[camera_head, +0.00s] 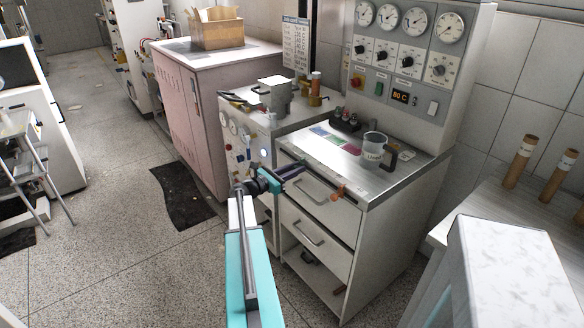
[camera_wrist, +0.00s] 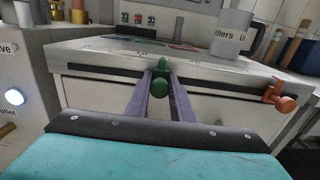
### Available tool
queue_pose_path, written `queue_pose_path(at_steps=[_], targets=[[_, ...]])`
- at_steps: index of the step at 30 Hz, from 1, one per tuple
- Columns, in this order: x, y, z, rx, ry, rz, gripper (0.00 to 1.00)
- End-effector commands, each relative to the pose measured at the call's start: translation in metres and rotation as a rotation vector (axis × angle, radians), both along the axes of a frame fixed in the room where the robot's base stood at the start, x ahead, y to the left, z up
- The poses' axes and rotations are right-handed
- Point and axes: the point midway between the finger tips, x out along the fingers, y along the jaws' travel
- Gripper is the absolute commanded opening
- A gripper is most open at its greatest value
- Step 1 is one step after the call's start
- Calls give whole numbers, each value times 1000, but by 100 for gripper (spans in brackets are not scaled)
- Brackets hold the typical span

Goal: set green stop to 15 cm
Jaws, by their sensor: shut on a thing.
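The green stop (camera_wrist: 159,84) sits at the front edge of the steel-topped counter (camera_wrist: 95,58), on a dark rail (camera_wrist: 218,75) that runs along that edge. My gripper (camera_wrist: 161,76) is shut on it, with one finger on each side. In the head view my gripper (camera_head: 296,168) reaches the counter's front edge, and I cannot make out the green stop there. An orange stop (camera_wrist: 280,95) sits on the same rail, to the right and apart from the green one. It also shows in the head view (camera_head: 338,191). No scale marks are readable.
A mug (camera_head: 374,149) stands on the counter, behind the rail. Coloured cards (camera_head: 330,138) lie flat on the top. Drawer handles (camera_head: 312,191) stick out below the edge. A gauge panel (camera_head: 410,60) rises at the back. The floor at left is mostly open.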

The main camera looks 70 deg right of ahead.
Motion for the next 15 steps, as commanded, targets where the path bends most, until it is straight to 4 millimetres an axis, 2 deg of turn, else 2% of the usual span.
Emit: queue_pose_path(at_steps=[4, 15], targets=[[-11, 7, 0, 0, 0, -3, 0], [-11, 8, 0, 0, 0, -2, 0]])
